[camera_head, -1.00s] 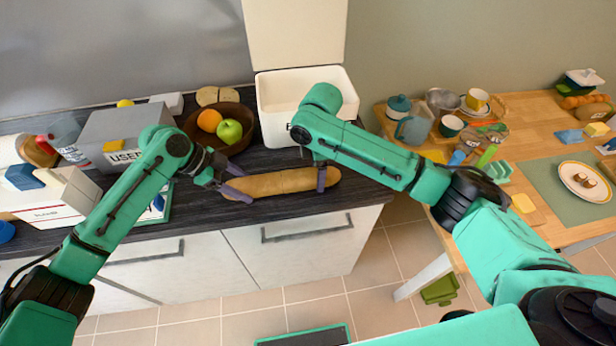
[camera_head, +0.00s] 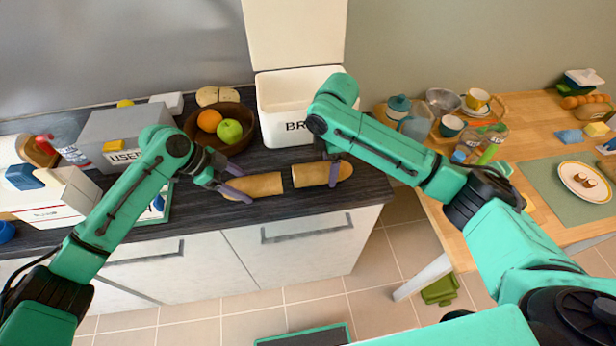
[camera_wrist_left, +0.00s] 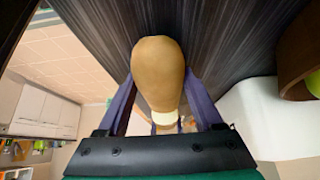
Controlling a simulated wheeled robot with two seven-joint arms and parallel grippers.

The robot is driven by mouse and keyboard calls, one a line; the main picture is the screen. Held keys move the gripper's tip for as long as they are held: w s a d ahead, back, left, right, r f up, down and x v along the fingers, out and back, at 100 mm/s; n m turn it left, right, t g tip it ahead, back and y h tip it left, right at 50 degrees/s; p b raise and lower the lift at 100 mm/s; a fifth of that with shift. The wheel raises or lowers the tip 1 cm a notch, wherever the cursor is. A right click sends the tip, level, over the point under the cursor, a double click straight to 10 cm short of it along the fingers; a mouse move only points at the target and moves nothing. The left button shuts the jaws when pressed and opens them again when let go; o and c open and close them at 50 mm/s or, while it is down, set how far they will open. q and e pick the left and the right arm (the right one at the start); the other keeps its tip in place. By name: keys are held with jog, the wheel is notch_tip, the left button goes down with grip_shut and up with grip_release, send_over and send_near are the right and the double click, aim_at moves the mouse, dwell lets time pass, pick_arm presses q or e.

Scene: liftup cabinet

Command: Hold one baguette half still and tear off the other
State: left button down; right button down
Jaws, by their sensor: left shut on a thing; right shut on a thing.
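The baguette is in two pieces with a narrow gap between them, above the front of the dark counter. My left gripper (camera_head: 230,192) is shut on the left baguette half (camera_head: 263,185) near its outer end. My right gripper (camera_head: 334,172) is shut on the right baguette half (camera_head: 310,174). Its far finger is partly hidden by the bread.
An open white bread bin (camera_head: 285,112) stands behind the bread. A brown bowl (camera_head: 240,143) with an orange and an apple is behind my left gripper. Dark counter (camera_head: 372,182) is bare at the right end. A wooden table (camera_head: 535,140) with dishes is further right.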

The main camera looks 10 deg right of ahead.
jog(key=shift+d+r, duration=0.15)
jog(key=shift+d, duration=0.1)
jog(key=shift+r, duration=0.15)
jog(key=shift+r, duration=2.75)
pick_arm(q)
grip_release()
